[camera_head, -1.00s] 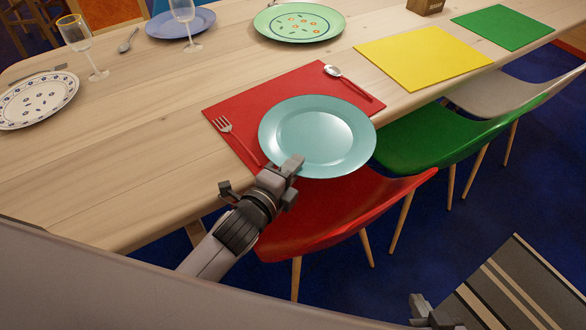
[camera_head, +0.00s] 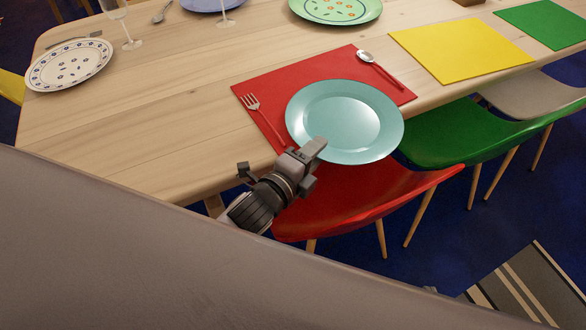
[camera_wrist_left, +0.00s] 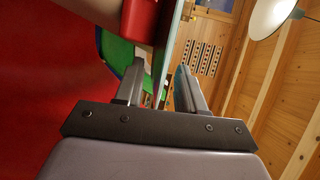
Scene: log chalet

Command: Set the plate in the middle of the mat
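The turquoise plate (camera_head: 350,112) lies level over the front part of the red mat (camera_head: 290,90). Its near rim reaches past the table's front edge, above the red chair. I cannot tell whether it touches the mat. My left gripper (camera_head: 311,165) is at the plate's near-left rim, one finger above it. In the left wrist view the plate (camera_wrist_left: 164,62) shows edge-on between the two fingers of the left gripper (camera_wrist_left: 160,80), which stand apart with gaps beside the rim. My right gripper is out of view.
A fork (camera_head: 262,118) and a spoon (camera_head: 378,68) lie on the red mat, left and right of the plate. The red chair (camera_head: 360,205) and green chair (camera_head: 480,135) stand before the table. A yellow mat (camera_head: 460,47) lies to the right. Bare wood (camera_head: 170,110) lies left.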

